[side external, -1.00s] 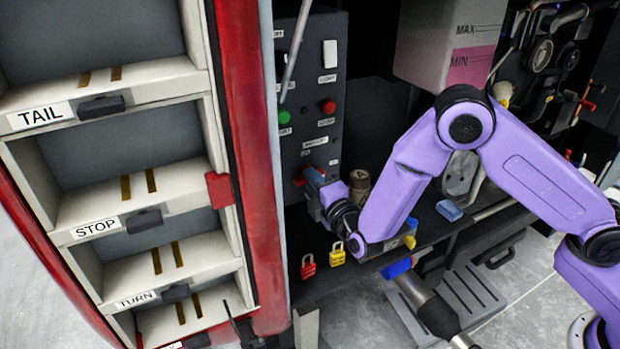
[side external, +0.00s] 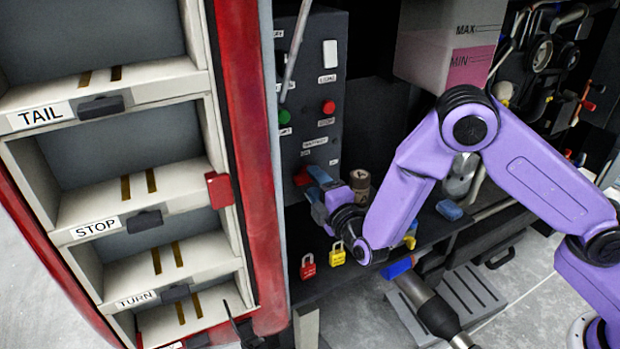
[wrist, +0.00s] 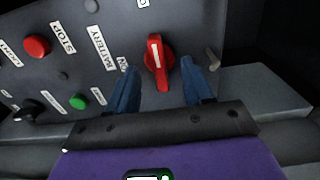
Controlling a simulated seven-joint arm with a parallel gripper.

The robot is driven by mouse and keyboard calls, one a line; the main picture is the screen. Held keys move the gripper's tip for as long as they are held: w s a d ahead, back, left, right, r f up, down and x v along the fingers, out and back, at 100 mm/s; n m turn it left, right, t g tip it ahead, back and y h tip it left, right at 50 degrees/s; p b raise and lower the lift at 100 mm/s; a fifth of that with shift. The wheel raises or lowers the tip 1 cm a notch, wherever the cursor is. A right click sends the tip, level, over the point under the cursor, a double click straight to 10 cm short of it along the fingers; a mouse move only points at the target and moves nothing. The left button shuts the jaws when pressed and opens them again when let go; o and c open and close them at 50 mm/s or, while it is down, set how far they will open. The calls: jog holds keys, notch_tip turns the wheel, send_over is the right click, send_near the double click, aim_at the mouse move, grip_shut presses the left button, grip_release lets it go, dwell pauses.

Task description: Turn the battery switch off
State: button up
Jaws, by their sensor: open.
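The red battery switch (wrist: 158,66) is a knob with a white line on the dark control panel (wrist: 220,40). In the wrist view its line runs nearly upright. A "BATTERY" label (wrist: 102,47) and a small label that looks like "ON" (wrist: 122,64) are on its left. My gripper (wrist: 158,70) is open, with one blue finger on each side of the knob. I cannot tell whether either finger touches it. In the side view my gripper (side external: 317,188) is at the lower panel, beside the red knob (side external: 301,177).
A red STOP button (wrist: 37,45) and a green button (wrist: 78,101) are on the panel. Red (side external: 308,267) and yellow (side external: 337,254) padlocks are below my gripper. The red-edged cabinet (side external: 255,160) stands close on the left. A brown cylinder (side external: 360,183) is behind the wrist.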

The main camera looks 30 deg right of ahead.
jog(key=s, duration=0.7)
jog(key=shift+s, duration=0.2)
dwell(0.4)
jog(key=s, duration=1.8)
jog(key=s+d+r+m+g+h, duration=0.1)
jog(key=d+m+g+h, duration=0.3)
jog(key=d, duration=0.5)
jog(key=s+d+r+m+g+h, duration=0.1)
jog(key=d+r+m+g+h, duration=0.1)
jog(key=d+g+h, duration=0.35)
jog(key=s+d+r+g+y, duration=0.1)
jog(key=s+d+g+y, duration=0.1)
jog(key=s+g+y, duration=0.2)
jog(key=s+d+r+g+y, duration=0.1)
jog(key=s+g+y, duration=0.3)
jog(key=s+y, duration=0.2)
jog(key=shift+s+d+r+n, duration=0.3)
jog(key=shift+d+r, duration=0.05)
